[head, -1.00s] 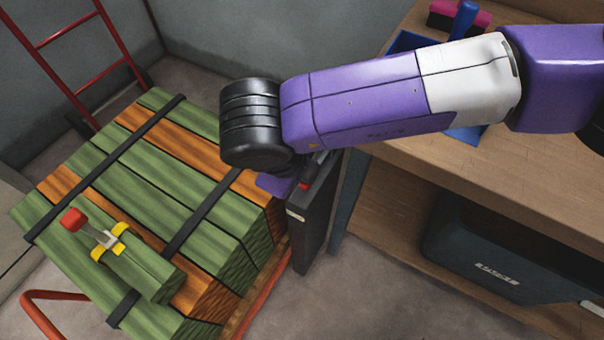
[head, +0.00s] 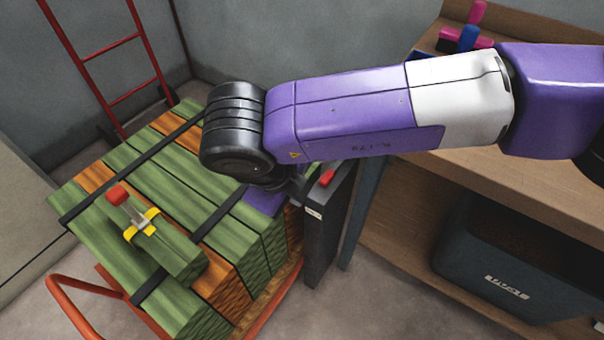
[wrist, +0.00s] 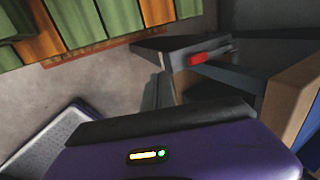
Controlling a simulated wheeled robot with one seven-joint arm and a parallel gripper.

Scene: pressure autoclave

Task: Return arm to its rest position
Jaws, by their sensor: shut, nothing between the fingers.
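My arm reaches in from the right in the head view, with its purple and white links above a wooden workbench. It bends down at a black joint over the right edge of a strapped stack of timber (head: 150,185). Below that joint a purple part of my gripper (head: 264,200) shows, close to a dark post with a red button (head: 326,177). The fingertips are hidden in the head view, and no fingers are clear in the wrist view. My gripper is shut and empty. The post's red part also shows in the wrist view (wrist: 210,57).
The stack sits on a red-framed cart (head: 75,290) and carries a red-ended, yellow-clamped tool (head: 140,223). The wooden workbench (head: 480,180) stands at right, with a dark box (head: 500,265) on its lower shelf. A red ladder-like frame (head: 110,60) stands behind. Floor shows in front.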

